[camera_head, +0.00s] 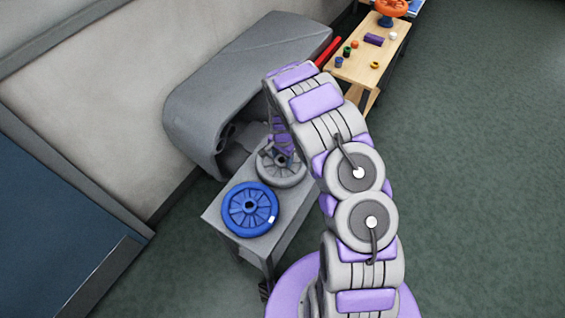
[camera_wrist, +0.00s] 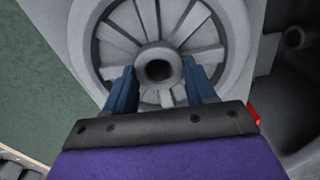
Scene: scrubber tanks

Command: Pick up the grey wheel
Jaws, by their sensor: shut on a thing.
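The grey wheel (camera_head: 285,174) lies flat on the grey bench (camera_head: 236,239), behind a blue wheel. In the wrist view the grey wheel (camera_wrist: 212,27) fills the upper middle, with spokes and a round hub with a dark hole. My gripper (camera_wrist: 160,78) comes down over the wheel's centre, its two blue fingers on either side of the hub. It is shut on the hub. In the head view my gripper (camera_head: 284,160) is partly hidden by my arm, and the wheel appears to rest on the bench.
A blue wheel (camera_head: 250,208) lies on the bench's near end, close to the grey wheel. A big grey tank housing (camera_head: 235,85) stands against the wall behind. A wooden table (camera_head: 352,68) with small coloured parts stands farther back. Green floor is open at right.

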